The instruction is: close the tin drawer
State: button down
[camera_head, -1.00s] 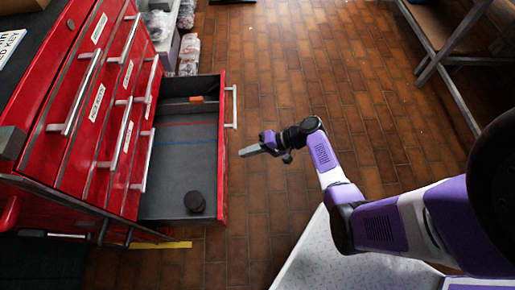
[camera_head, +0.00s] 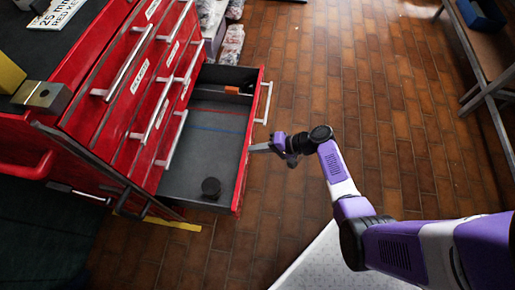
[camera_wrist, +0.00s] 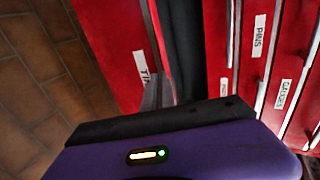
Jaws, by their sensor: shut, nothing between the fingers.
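The tin drawer (camera_head: 205,150) is the low red drawer, pulled far out of the red cabinet in the head view. Its grey floor holds a dark round object near the front end. A pale bar handle (camera_head: 264,103) runs along its outer face. My gripper (camera_head: 254,147) is shut and empty, with its fingertips at the drawer's red front, below the handle in the picture. In the wrist view the fingers (camera_wrist: 158,93) lie beside the front panel (camera_wrist: 112,50), whose label is partly hidden and reads "TI". I cannot tell whether they press on it.
Other drawers of the cabinet (camera_head: 125,95) look shut, with bar handles and labels. A dark round tin (camera_head: 211,187) sits in the open drawer. Wrapped packs (camera_head: 231,42) lie behind it. A bench frame (camera_head: 485,85) stands at right. The brick floor between is clear.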

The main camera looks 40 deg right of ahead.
jog(key=w+a+b, duration=0.6)
jog(key=w+a, duration=0.8)
jog(key=w, duration=0.4)
jog(key=shift+w+a+b, duration=0.15)
jog(key=shift+w+b, duration=0.05)
jog(key=shift+b, duration=0.1)
jog(key=shift+s, duration=0.1)
